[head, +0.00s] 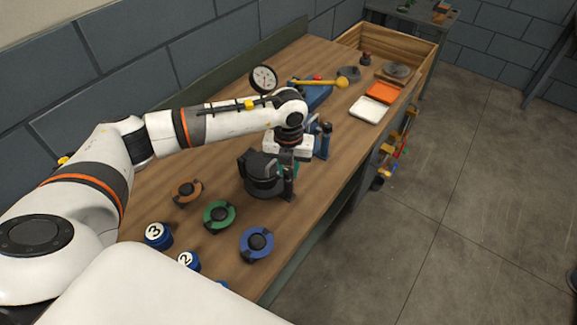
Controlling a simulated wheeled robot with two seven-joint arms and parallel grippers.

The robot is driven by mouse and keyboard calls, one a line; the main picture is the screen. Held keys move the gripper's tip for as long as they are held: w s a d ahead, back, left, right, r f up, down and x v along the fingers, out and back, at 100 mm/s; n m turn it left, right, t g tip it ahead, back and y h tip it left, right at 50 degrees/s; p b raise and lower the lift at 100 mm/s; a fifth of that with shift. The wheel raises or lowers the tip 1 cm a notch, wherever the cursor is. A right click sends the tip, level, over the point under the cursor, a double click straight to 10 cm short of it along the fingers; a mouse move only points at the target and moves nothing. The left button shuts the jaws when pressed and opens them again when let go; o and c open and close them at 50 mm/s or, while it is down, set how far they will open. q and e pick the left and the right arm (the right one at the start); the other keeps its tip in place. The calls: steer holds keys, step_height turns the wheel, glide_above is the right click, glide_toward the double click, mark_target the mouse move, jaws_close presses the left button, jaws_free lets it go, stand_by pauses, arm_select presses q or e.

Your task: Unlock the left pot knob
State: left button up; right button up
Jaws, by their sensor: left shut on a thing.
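A dark round pot (262,184) stands on the wooden workbench near its front edge. Upright dark clamp parts rise at its sides. My left gripper (288,165) comes in from the left and points down at the far right side of the pot. It is shut on what seems to be a pot knob; the fingertips and the knob are mostly hidden by the pot's upright parts and the gripper body. A bit of teal shows beside the fingers. I cannot tell whether the knob is locked. My right gripper is not in view.
A blue upright tool (323,140) stands right behind the gripper. A dial gauge (263,79), white tray (369,110) and orange tray (383,92) are farther back.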

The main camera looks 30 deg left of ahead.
arm_select(q)
steer(key=shift+n, duration=0.3)
steer(key=n+b, duration=0.2)
steer(key=n, duration=0.2)
steer(key=n+b, duration=0.1)
steer(key=n, duration=0.8)
steer(key=shift+r, duration=0.1)
steer(key=shift+w+n, duration=0.1)
steer(key=shift+n, duration=2)
steer(key=o, duration=1)
